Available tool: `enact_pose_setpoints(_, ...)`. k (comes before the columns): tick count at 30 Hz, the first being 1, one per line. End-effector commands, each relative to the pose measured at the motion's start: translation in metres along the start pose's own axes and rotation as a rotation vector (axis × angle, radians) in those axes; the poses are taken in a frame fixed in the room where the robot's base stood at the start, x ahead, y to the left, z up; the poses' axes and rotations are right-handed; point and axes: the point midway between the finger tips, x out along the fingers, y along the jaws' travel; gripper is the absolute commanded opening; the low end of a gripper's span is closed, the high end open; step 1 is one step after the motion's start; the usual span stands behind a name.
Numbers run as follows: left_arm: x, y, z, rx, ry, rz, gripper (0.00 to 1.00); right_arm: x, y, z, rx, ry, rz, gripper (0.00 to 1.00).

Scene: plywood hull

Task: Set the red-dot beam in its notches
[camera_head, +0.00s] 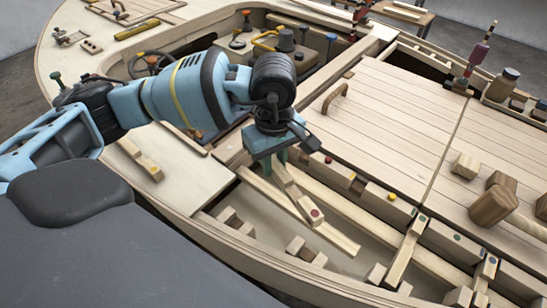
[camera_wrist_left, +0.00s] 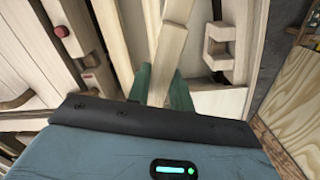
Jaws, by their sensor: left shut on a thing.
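My left gripper (camera_head: 281,164) is shut on the red-dot beam (camera_head: 300,196), a pale wooden bar with a red dot near its lower-right end. In the left wrist view the beam (camera_wrist_left: 167,55) stands out between the green fingers (camera_wrist_left: 160,88). The beam hangs over the open bay of the hull, angled toward the lower right, out of its notches. A red dot (camera_head: 328,160) marks the inner ledge just right of the gripper. A notched block (camera_wrist_left: 220,45) shows beside the beam in the left wrist view. My right gripper is out of view.
A green-dot beam (camera_head: 405,252) spans the bay farther right, with a blue-dot one (camera_head: 485,272) beyond. Paired blocks (camera_head: 300,246) line the outer hull side. The plank deck (camera_head: 385,115) lies behind, with loose wooden blocks (camera_head: 497,195) at right.

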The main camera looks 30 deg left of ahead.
Motion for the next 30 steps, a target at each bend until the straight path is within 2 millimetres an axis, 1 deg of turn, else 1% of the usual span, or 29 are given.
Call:
enact_pose_setpoints(1,-0.003,0.001,0.0,-0.075,-0.001,0.002,0.0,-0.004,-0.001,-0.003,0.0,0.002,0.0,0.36)
enact_pose_setpoints(3,-0.003,0.001,-0.001,-0.185,-0.001,0.002,0.0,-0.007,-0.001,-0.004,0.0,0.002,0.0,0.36)
enact_pose_setpoints(14,-0.005,0.002,-0.005,-0.724,-0.001,0.001,0.0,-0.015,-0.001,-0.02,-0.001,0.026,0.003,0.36)
enact_pose_setpoints(21,-0.007,0.002,-0.008,-1.079,0.0,0.003,0.0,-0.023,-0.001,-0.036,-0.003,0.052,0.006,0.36)
enact_pose_setpoints(30,-0.011,0.001,-0.012,-1.521,0.003,0.007,0.0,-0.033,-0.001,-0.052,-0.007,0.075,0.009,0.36)
